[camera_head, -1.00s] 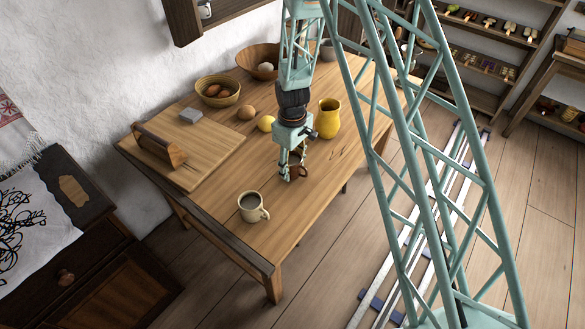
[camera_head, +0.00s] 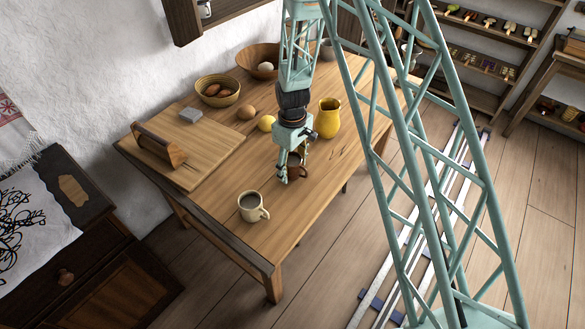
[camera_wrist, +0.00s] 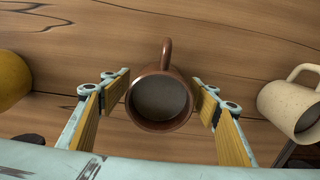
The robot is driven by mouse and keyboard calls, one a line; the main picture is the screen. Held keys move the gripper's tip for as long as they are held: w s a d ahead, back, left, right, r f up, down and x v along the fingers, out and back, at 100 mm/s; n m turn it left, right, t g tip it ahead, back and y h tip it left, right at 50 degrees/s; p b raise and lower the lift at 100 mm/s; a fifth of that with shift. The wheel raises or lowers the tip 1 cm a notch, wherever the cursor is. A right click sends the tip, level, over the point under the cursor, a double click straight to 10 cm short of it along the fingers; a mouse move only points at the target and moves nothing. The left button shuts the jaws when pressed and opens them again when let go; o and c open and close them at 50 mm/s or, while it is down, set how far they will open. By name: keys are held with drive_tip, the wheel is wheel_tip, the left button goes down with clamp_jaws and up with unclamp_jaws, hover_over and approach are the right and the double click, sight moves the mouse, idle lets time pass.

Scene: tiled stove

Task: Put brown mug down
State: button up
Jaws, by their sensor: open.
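The brown mug (camera_wrist: 160,101) stands on the wooden table between the two fingers of my gripper (camera_wrist: 163,95) in the wrist view, its handle pointing to the top of the picture. Narrow gaps show between the finger pads and the mug, so my gripper is open around it. In the head view the mug (camera_head: 297,170) is partly hidden behind my gripper (camera_head: 289,173), which is low over the table (camera_head: 320,205).
A cream mug (camera_head: 252,207) stands nearby; it also shows in the wrist view (camera_wrist: 292,102). A yellow jug (camera_head: 327,118), a lemon (camera_head: 266,123) and a cutting board (camera_head: 205,160) lie farther back. Bare tabletop lies right of the cream mug.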

drive_tip(key=shift+r, duration=0.15)
wheel_tip(320, 180, up, 12)
drive_tip(key=shift+p, duration=0.4)
idle(0.6)
idle(0.8)
